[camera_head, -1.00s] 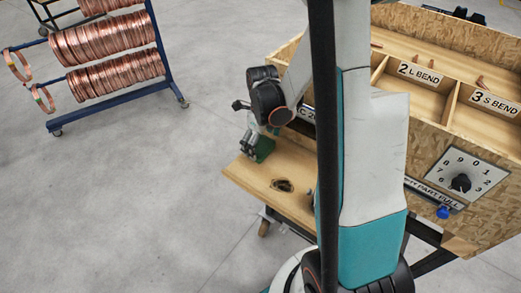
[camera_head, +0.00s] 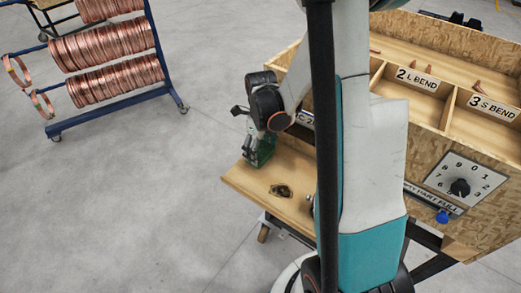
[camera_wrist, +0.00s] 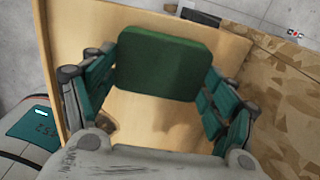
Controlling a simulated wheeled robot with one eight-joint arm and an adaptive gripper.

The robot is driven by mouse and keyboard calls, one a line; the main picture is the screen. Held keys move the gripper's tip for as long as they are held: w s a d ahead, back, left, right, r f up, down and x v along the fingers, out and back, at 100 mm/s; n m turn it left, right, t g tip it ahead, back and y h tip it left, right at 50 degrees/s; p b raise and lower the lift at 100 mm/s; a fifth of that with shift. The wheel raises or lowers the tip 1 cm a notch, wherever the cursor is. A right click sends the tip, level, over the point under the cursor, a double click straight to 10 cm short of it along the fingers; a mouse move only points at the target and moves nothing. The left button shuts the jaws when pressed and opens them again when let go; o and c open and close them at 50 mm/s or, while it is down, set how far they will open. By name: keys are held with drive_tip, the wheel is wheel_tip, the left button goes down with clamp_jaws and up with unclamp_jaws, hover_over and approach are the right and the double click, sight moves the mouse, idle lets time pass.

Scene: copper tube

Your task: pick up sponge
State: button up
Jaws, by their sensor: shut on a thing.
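The sponge (camera_wrist: 168,64) is a green block with rounded corners. In the wrist view it sits between the two teal-padded fingers of my gripper (camera_wrist: 160,85), which is shut on it. In the head view my gripper (camera_head: 258,150) is over the far left part of the wooden shelf, with the green sponge (camera_head: 264,152) at its fingertips. The sponge appears lifted off the shelf, though the exact gap is hard to judge.
The wooden shelf (camera_head: 240,181) has a dark hole (camera_head: 281,190) near its middle. A chipboard bin unit (camera_head: 425,151) with labelled compartments and a dial (camera_head: 460,187) stands at right. A blue rack of copper coils (camera_head: 107,55) stands at upper left. Bare floor lies between.

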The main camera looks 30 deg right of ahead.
sight(259, 151)
wheel_tip(259, 151, up, 20)
drive_tip(key=p, duration=0.4)
drive_tip(key=shift+f, duration=0.15)
drive_tip(key=w+a+f+n+b, duration=0.5)
drive_tip(key=a+f+n, duration=0.2)
drive_tip(key=n, duration=0.9)
drive_tip(key=w+a+f+n+b, duration=0.5)
drive_tip(key=f+n, duration=0.6)
drive_tip(key=n, duration=0.5)
drive_tip(key=shift+w+a+f+b, duration=0.15)
drive_tip(key=shift+a+f+b, duration=0.3)
drive_tip(key=shift+a, duration=0.95)
drive_tip(key=shift+r, duration=0.1)
